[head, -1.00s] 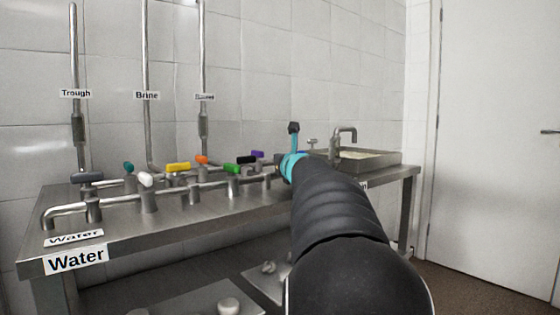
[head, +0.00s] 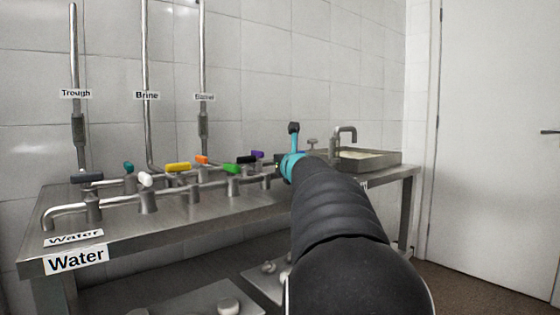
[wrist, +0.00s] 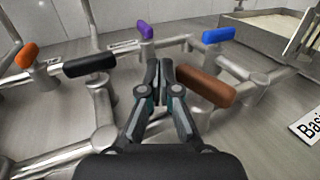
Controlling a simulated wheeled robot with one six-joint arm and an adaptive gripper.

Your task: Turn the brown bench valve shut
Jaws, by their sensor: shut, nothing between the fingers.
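The brown valve handle (wrist: 206,87) is a thick bar on a grey pipe fitting, right of centre in the wrist view. It slants down to the right. My gripper (wrist: 160,66) is shut and empty, with its fingertips just left of the handle's left end. I cannot tell whether the right finger touches it. In the head view, my arm hides the brown handle and the gripper's fingers.
A black handle (wrist: 90,66) and an orange handle (wrist: 27,55) lie left of my gripper. Purple (wrist: 146,31) and blue (wrist: 218,35) handles are beyond. A sink basin (head: 372,158) stands at the bench's right end. Upright pipes (head: 146,60) rise along the wall.

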